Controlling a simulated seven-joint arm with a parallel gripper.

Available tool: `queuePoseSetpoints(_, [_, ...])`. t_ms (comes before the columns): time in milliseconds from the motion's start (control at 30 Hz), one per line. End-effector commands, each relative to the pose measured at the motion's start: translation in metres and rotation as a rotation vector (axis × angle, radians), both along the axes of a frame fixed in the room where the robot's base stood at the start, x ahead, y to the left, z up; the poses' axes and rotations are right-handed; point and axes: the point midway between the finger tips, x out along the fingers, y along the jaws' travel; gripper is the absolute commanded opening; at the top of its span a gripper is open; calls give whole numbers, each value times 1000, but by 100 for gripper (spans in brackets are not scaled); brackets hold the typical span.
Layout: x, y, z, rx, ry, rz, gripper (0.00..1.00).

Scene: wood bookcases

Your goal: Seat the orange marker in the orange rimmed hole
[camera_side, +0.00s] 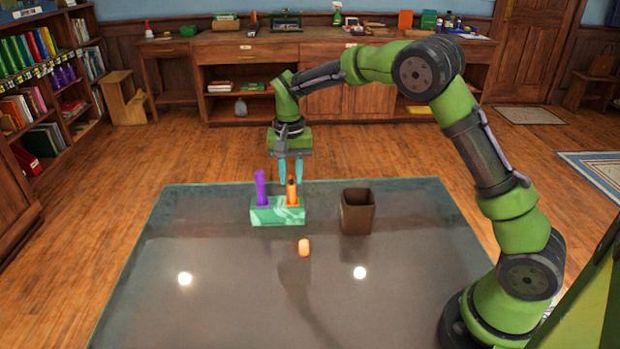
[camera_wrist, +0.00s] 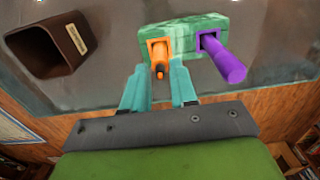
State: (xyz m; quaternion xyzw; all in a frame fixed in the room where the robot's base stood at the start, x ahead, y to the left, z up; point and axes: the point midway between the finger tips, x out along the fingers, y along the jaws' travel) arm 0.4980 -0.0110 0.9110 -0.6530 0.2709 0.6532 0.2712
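A green marbled block (camera_side: 262,216) stands on the dark table. The orange marker (camera_side: 292,195) stands upright in the orange rimmed hole (camera_wrist: 152,42) of the block, with its dark tip up. How deep it sits is hidden. A purple marker (camera_side: 261,188) stands in the purple rimmed hole beside it, and it also shows in the wrist view (camera_wrist: 224,62). My gripper (camera_side: 291,181) points down over the orange marker. Its teal fingers are apart, one on each side of the marker's top, with visible gaps in the wrist view (camera_wrist: 160,74).
A brown open bin (camera_side: 357,215) stands to the right of the block, apart from it. The front and left of the table are clear.

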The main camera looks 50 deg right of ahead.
Motion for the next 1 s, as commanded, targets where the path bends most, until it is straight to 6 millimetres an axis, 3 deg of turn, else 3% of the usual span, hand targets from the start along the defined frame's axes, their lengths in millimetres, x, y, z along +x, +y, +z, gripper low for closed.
queuePoseSetpoints(433, [1, 0, 8, 0, -3, 1, 37])
queuePoseSetpoints(800, [1, 0, 83, -1, -6, 1, 37])
queuePoseSetpoints(1000, [1, 0, 113, -1, -2, 0, 37])
